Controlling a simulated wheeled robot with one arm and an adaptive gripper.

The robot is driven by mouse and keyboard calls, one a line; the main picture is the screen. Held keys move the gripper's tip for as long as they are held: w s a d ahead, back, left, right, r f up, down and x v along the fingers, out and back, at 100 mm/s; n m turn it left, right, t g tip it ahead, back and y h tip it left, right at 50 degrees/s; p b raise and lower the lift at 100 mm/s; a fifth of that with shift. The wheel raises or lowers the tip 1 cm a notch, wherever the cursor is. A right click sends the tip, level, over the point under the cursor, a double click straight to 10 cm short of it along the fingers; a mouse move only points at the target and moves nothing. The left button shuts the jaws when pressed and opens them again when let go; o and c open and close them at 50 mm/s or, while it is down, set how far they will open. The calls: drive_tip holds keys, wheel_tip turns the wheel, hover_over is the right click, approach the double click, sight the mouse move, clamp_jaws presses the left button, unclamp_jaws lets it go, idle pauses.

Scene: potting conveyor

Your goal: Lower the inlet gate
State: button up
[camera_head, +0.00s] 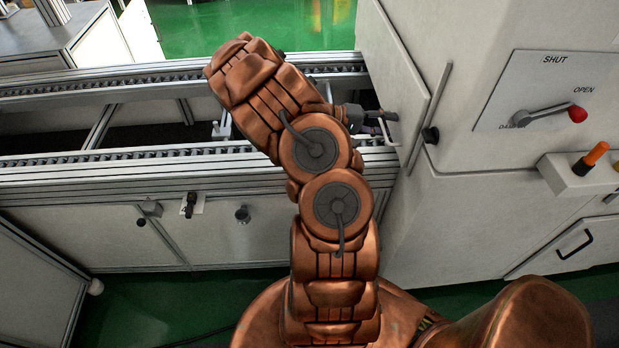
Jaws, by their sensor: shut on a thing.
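My gripper (384,124) is small in view, partly behind my copper arm, at the left side of the white machine where the conveyor (220,160) meets it. Its fingers are shut on a small part at the machine's inlet, which looks like part of the inlet gate. The fingers hide most of that part, and its shape and the gate's height cannot be made out. A slanted metal strip (428,115) and a black knob (431,134) are on the machine just right of the fingers.
The machine's panel (550,85) bears SHUT and OPEN labels and a lever with a red knob (577,114). An orange-topped control (596,154) sits below it. A black drawer handle (574,244) is lower right. Green floor shows beyond the conveyor and in front.

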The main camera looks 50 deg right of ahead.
drive_tip(key=shift+r+p, duration=0.35)
drive_tip(key=shift+r, duration=0.4)
drive_tip(key=f+b+v, duration=0.1)
drive_tip(key=b+v, duration=0.2)
drive_tip(key=v, duration=0.5)
drive_tip(key=s+a+n+t+y+b, duration=0.1)
drive_tip(key=s+a+t+y+b, duration=0.1)
drive_tip(key=a, duration=1.1)
drive_tip(key=s+a+n+t+y+b, duration=0.2)
drive_tip(key=a+t+y+b, duration=0.1)
drive_tip(key=a, duration=1)
drive_tip(key=shift+t+y+b, duration=0.4)
drive_tip(key=shift+y, duration=0.2)
drive_tip(key=shift+s+d+r+n, duration=0.1)
drive_tip(key=shift+d+n, duration=0.05)
drive_tip(key=shift+n, duration=0.15)
drive_tip(key=w+d+n+g+h, duration=0.3)
drive_tip(key=d+n+g+h, duration=0.3)
drive_tip(key=d+n, duration=2.3)
drive_tip(key=shift+s+d+f+n, duration=0.35)
drive_tip(key=shift+s+n, duration=0.2)
drive_tip(key=shift+s, duration=0.2)
drive_tip(key=shift+s+d+f+n, duration=0.3)
drive_tip(key=shift+s+f+n, duration=0.25)
drive_tip(key=shift+s, duration=0.25)
drive_tip(key=shift+s+d+f+n, duration=0.35)
drive_tip(key=shift+s+n, duration=0.25)
drive_tip(key=shift+s, duration=0.15)
